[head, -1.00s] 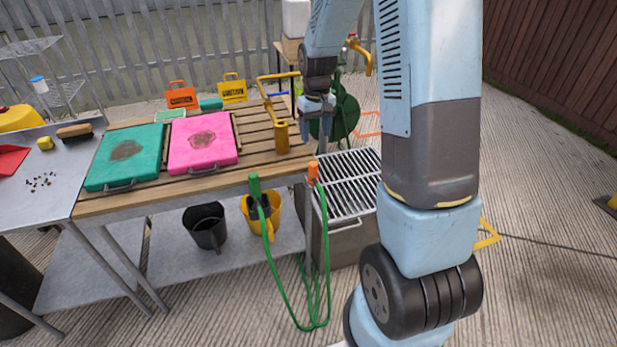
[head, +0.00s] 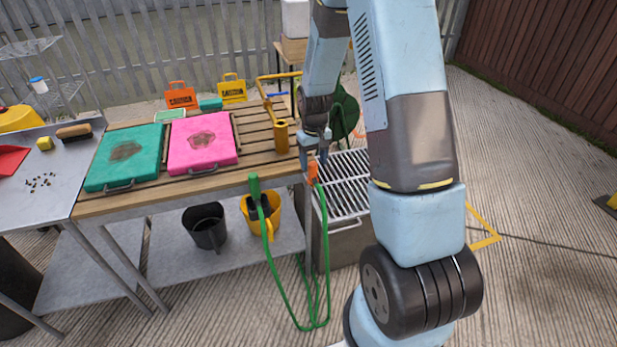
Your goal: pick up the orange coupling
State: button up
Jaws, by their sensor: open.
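The orange coupling (head: 312,171) is at the upper end of a green hose, by the right end of the slatted wooden table. It stands upright beside the metal grate. My gripper (head: 313,163) is open and points down at the coupling's top, with its fingers close around or just above it. I cannot tell whether the fingers touch it. A green coupling (head: 254,184) on the hose's other end rises at the table's front edge.
The green hose (head: 276,285) hangs in a loop to the ground. A metal grate (head: 345,182) lies right of the coupling. A brass cylinder (head: 281,136) stands on the table left of my gripper. Pink (head: 203,142) and teal (head: 125,157) pads lie further left.

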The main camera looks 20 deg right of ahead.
aim_at(314, 179)
jog(key=shift+s+a+f, duration=0.1)
jog(key=shift+f, duration=1)
jog(key=shift+a+f, duration=0.1)
jog(key=shift+f, duration=1)
jog(key=shift+c, duration=0.3)
jog(key=c, duration=1)
jog(key=shift+r, duration=0.1)
